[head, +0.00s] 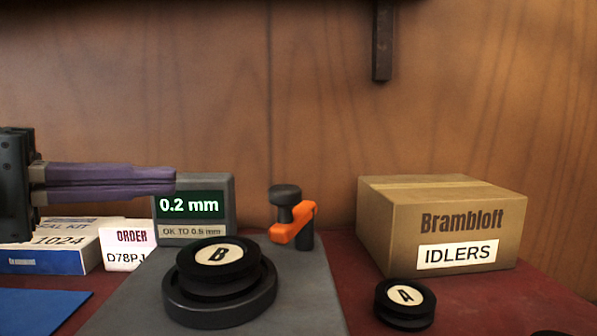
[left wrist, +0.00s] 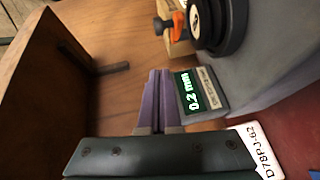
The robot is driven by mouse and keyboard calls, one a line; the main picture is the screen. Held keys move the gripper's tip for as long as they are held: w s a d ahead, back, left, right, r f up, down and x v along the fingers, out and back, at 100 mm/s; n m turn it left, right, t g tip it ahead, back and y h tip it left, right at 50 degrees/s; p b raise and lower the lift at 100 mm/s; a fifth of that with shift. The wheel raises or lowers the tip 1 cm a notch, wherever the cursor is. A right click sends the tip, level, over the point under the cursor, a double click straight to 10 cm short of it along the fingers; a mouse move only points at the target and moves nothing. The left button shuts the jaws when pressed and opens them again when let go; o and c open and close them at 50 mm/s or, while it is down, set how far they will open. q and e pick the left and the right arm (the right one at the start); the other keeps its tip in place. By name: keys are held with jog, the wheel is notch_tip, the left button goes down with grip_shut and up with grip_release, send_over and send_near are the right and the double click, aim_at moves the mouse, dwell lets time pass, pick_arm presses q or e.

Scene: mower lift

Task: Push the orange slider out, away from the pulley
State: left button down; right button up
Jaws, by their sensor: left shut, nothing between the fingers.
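The orange slider (head: 292,227) stands at the back right of the grey base plate (head: 130,300), with a dark knob (head: 285,192) at its top. The slider also shows in the left wrist view (left wrist: 176,26), near the top. Pulley B (head: 220,262) sits on a dark round hub on the plate, in front and to the left of the slider. My left gripper (head: 172,180) has purple fingers. It is shut and empty, left of the slider and apart from it, overlapping the display in the head view. It also shows in the left wrist view (left wrist: 158,75). My right gripper is not in view.
A display (head: 222,190) reading 0.2 mm stands behind pulley B. Pulley A (head: 405,298) lies on the red surface at right, before the cardboard IDLERS box (head: 400,240). A dark bracket (head: 382,45) hangs above.

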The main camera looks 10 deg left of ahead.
aim_at(238, 236)
pick_arm(q)
jog(key=x, duration=0.2)
jog(key=p+x, duration=0.1)
jog(key=x, duration=0.1)
jog(key=shift+r, duration=0.35)
jog(key=d, duration=0.1)
jog(key=d+p, duration=0.2)
jog(key=shift+w+d+f, duration=0.2)
jog(key=shift+w+f, duration=0.1)
jog(key=shift+f, duration=0.1)
jog(key=shift+d+f, duration=0.25)
jog(key=shift+d, duration=0.3)
jog(key=shift+p, duration=0.35)
